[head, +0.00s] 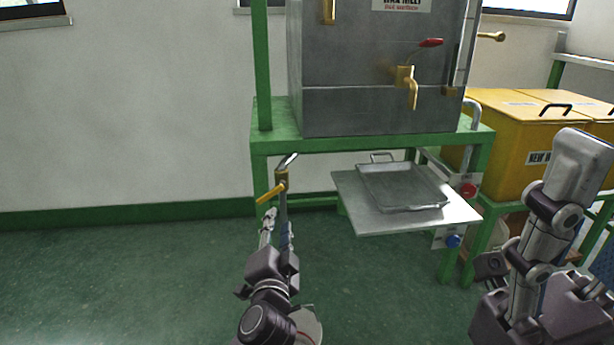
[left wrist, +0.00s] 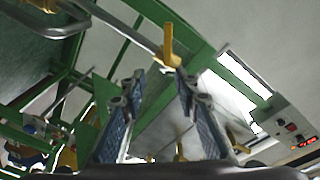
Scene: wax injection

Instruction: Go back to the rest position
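My left gripper (head: 278,228) points up and forward in front of the green stand, just below a yellow-handled valve (head: 271,194). In the left wrist view its two blue-padded fingers (left wrist: 162,105) are apart, with nothing seen between them. The yellow valve handle (left wrist: 168,45) shows beyond the fingertips there, apart from them as far as I can tell. My right arm (head: 545,220) is folded at the right; its gripper fingers do not show.
A grey metal wax tank (head: 345,75) sits on a green stand (head: 262,130). A shallow metal tray (head: 400,187) lies on a metal shelf (head: 360,222). Red (head: 468,190) and blue (head: 453,241) buttons are at its right. Yellow bins (head: 500,135) stand right. Floor at left is clear.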

